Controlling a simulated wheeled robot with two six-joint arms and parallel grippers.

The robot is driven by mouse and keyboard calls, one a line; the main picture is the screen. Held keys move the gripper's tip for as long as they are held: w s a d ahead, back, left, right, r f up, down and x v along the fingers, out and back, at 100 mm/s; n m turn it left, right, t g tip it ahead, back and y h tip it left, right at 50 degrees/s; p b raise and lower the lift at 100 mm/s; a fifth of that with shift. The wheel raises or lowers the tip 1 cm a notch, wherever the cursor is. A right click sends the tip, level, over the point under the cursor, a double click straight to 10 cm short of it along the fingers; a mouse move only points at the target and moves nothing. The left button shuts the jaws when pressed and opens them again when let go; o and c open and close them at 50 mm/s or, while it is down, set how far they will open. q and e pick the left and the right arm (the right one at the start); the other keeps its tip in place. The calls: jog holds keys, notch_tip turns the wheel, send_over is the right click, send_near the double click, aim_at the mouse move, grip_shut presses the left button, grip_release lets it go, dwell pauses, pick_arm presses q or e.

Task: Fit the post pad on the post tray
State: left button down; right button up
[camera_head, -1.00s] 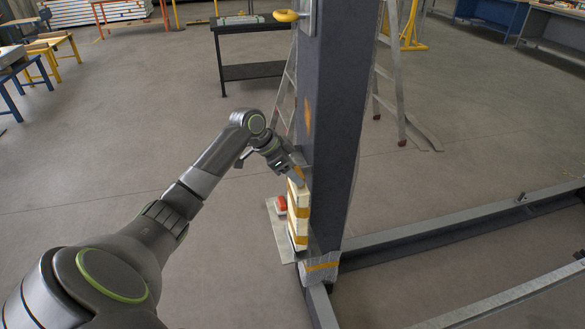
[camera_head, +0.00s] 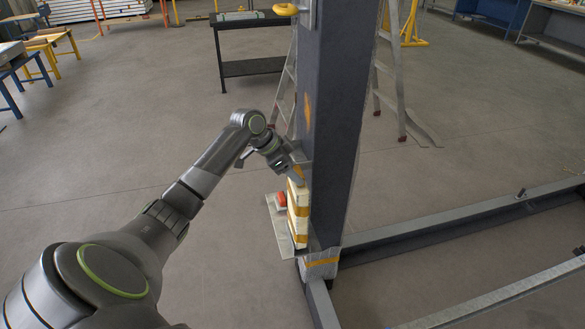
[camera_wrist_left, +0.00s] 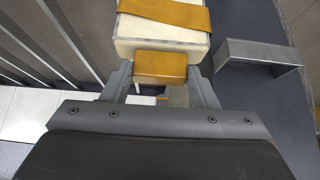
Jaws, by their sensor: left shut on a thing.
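The post pad (camera_head: 298,213) is a cream block with orange straps, standing upright close against the left side of the dark post (camera_head: 335,120). My left gripper (camera_head: 296,178) is at its top end. In the left wrist view the fingers (camera_wrist_left: 160,68) are shut on the pad's orange tab, with the cream body (camera_wrist_left: 160,42) beyond it. A flat grey plate (camera_head: 278,236) juts out low beside the post, behind the pad; I cannot tell whether it is the post tray. The pad's lower end is near the post's foot; contact there is unclear. My right gripper is out of view.
A red object (camera_head: 281,200) sits by the plate. A metal bracket (camera_wrist_left: 258,54) stands on the blue-grey surface right of the pad in the wrist view. A ladder (camera_head: 393,80) stands behind the post. Steel beams (camera_head: 450,222) run rightward along the floor; the left floor is open.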

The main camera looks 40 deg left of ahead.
pick_arm(q)
jog(key=shift+f, duration=0.95)
jog(key=shift+c, duration=2.3)
grip_release()
jog(key=b+v, duration=0.2)
jog(key=v, duration=1.5)
jog(key=shift+s+a, duration=0.15)
jog(key=shift+s, duration=0.05)
